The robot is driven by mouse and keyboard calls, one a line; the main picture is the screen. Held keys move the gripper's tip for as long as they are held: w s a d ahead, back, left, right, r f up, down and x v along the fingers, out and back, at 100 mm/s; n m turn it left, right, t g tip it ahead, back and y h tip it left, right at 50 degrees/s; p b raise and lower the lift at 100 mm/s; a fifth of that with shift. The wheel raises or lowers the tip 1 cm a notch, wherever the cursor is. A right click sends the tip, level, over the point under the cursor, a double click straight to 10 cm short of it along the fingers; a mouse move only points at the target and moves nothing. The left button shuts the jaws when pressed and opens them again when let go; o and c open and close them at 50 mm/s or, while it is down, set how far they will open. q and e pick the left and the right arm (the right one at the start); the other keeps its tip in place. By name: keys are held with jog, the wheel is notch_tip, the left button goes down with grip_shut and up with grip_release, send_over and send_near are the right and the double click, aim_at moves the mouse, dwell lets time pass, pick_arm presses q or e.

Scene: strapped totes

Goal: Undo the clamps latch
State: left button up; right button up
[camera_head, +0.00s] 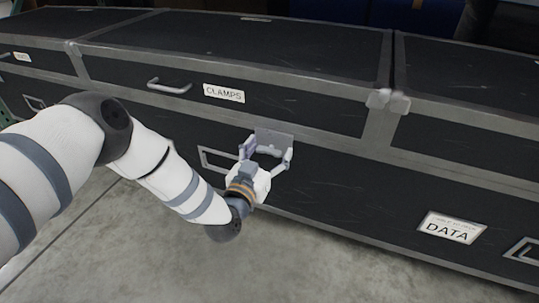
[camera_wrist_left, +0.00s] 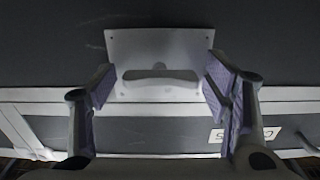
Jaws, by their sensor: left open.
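The black case labelled CLAMPS (camera_head: 224,93) stands in the middle of the head view, its lid closed. Its latch (camera_head: 274,136) is a grey metal plate on the front, below the label and to its right. In the left wrist view the latch plate (camera_wrist_left: 158,45) shows a rounded bar (camera_wrist_left: 160,75) at its lid-side edge. My left gripper (camera_head: 267,151) is open at the latch. In the wrist view its fingers stand on either side of the bar, with gaps visible. In the head view the gripper partly hides the latch. My right gripper is not in view.
A lid handle (camera_head: 169,87) sits left of the label. Another black case section with a DATA label (camera_head: 450,229) stands at the right. Metal corner fittings (camera_head: 388,100) mark the seam. The grey concrete floor (camera_head: 300,265) in front is clear.

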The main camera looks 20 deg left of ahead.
pick_arm(q)
jog(key=c, duration=1.2)
jog(key=shift+n, duration=0.3)
jog(key=n+p, duration=0.1)
jog(key=n, duration=0.3)
jog(key=shift+a, duration=0.1)
jog(key=n, duration=0.9)
jog(key=shift+f, duration=0.15)
jog(key=n, duration=0.4)
jog(key=shift+n, duration=0.3)
